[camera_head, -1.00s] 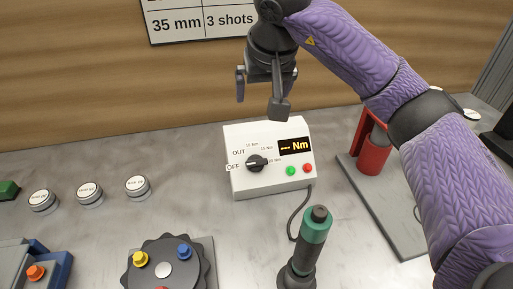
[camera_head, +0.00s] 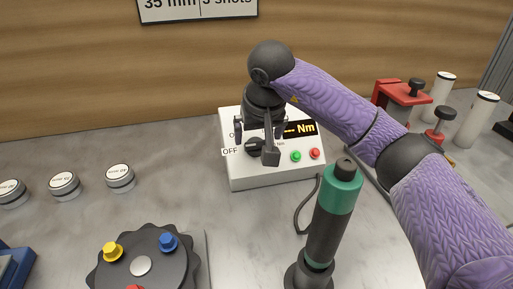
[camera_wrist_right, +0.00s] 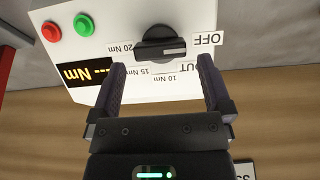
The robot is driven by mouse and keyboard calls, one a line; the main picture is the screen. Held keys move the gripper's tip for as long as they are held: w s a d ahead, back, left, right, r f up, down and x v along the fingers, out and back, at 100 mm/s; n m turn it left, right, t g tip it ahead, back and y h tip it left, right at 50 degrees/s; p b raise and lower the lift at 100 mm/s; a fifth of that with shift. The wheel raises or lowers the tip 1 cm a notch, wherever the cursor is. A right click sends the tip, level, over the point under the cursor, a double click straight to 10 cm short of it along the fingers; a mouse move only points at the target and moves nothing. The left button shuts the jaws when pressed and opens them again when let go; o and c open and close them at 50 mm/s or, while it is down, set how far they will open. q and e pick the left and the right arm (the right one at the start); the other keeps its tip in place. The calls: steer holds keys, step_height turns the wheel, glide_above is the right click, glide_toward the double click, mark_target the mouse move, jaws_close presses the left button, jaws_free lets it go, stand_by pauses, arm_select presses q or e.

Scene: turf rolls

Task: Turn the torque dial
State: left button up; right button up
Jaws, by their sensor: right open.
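The white torque controller box (camera_head: 275,177) stands on the bench near the wall, its display reading "--- Nm". Its black torque dial (camera_head: 253,150) is partly hidden by my right gripper (camera_head: 256,140). In the right wrist view the dial (camera_wrist_right: 160,44) shows clearly, its handle lying roughly sideways with the white mark toward the OFF label. My right gripper (camera_wrist_right: 160,70) is open and empty, one finger to either side of the dial's line. The fingertips appear just short of the dial; I cannot tell whether they touch the box. My left gripper is not in view.
A green and black screwdriver (camera_head: 334,210) stands upright in front of the box, with its cable beside it. A dark turret with coloured knobs (camera_head: 141,266) is at front left. Several round white-topped pieces (camera_head: 120,176) lie left. A red clamp-like fixture (camera_head: 402,92) stands right.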

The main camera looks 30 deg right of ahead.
mark_target(257, 145)
steer(key=x, duration=0.3)
steer(key=shift+b, duration=0.3)
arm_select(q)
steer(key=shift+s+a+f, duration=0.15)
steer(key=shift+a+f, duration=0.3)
arm_select(e)
steer(key=shift+r, duration=0.1)
steer(key=shift+c, duration=0.7)
steer(key=c, duration=1)
